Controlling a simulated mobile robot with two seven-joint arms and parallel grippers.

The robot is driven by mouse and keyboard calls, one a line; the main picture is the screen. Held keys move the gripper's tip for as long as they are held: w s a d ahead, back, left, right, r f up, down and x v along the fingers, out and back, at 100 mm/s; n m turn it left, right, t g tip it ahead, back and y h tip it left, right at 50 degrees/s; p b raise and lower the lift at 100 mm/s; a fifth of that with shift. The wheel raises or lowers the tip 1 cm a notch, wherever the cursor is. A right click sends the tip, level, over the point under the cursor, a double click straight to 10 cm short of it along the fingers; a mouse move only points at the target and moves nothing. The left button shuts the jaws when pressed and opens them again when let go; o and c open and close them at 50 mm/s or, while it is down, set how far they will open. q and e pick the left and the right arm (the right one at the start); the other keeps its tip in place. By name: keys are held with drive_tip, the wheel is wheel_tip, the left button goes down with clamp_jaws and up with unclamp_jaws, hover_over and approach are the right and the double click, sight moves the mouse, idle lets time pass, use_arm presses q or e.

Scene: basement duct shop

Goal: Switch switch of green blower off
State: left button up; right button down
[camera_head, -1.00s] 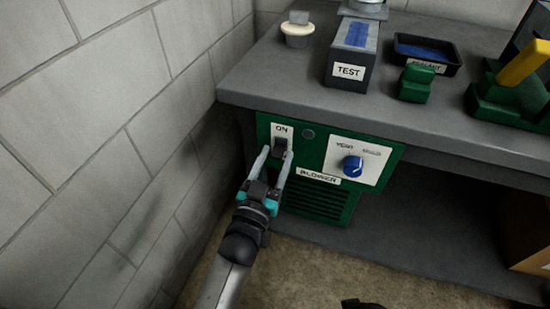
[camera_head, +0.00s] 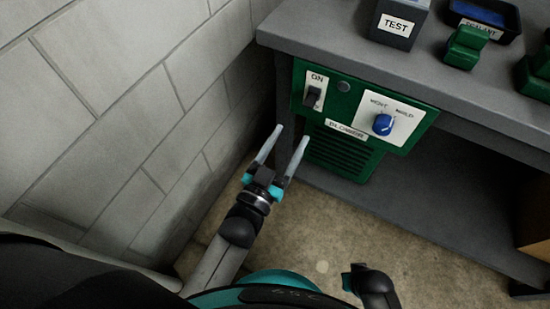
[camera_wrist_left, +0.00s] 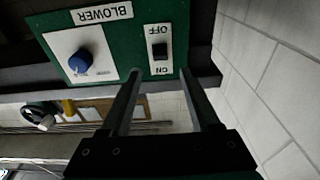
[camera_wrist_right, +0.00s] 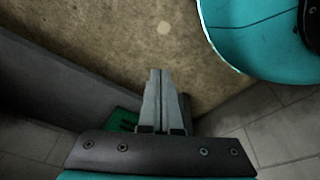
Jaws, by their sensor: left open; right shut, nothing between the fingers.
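The green blower (camera_head: 340,158) is mounted under the bench top, beside the wall. Its black switch (camera_head: 312,97) sits on a white plate at the panel's upper left, with ON above it. In the left wrist view, upside down, the switch (camera_wrist_left: 160,50) lies between the OFF and ON labels; I cannot tell for sure which way it is tipped. My left gripper (camera_head: 291,138) is open and empty, below and in front of the switch, apart from it. My right gripper (camera_wrist_right: 154,74) is shut and empty, low over the floor.
A blue knob (camera_head: 382,124) is right of the switch. The bench top (camera_head: 330,28) overhangs the panel, carrying a TEST box (camera_head: 400,22) and a green block (camera_head: 465,46). The block wall (camera_head: 120,110) stands close left of my left arm.

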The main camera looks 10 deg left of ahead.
use_arm(q)
drive_tip(key=p+v, duration=0.1)
drive_tip(key=v, duration=0.5)
use_arm(e)
drive_tip(key=shift+s+d+f, duration=0.65)
drive_tip(key=shift+s+f, duration=0.15)
drive_tip(key=shift+f, duration=0.05)
